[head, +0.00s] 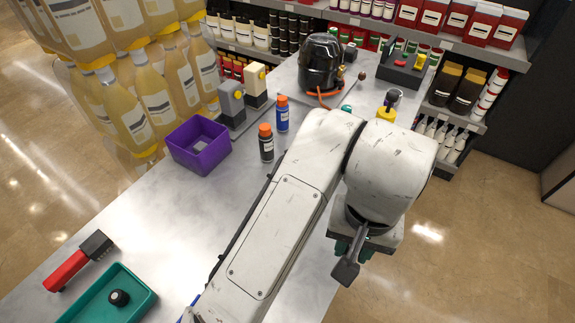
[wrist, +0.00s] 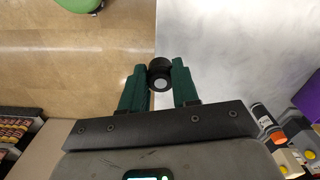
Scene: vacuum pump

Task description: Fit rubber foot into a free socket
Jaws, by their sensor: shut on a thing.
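My gripper (wrist: 159,85) has dark green fingers, shut on a black round rubber foot (wrist: 159,76) with a pale centre, held at the fingertips. It is over the table's edge, with floor to the left in the wrist view. Another black foot-like piece (head: 119,298) lies in a green tray (head: 147,306) at the lower left. The black vacuum pump (head: 320,62) stands at the table's far end. I cannot make out any sockets.
A purple bin (head: 199,144), an orange-capped black bottle (head: 266,143), a blue bottle (head: 282,113) and a grey block-like device (head: 231,104) stand mid-table. A red-handled brush (head: 79,262) lies at left. A dark tray (head: 403,68) is at the back right. Bare table lies left of my arm.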

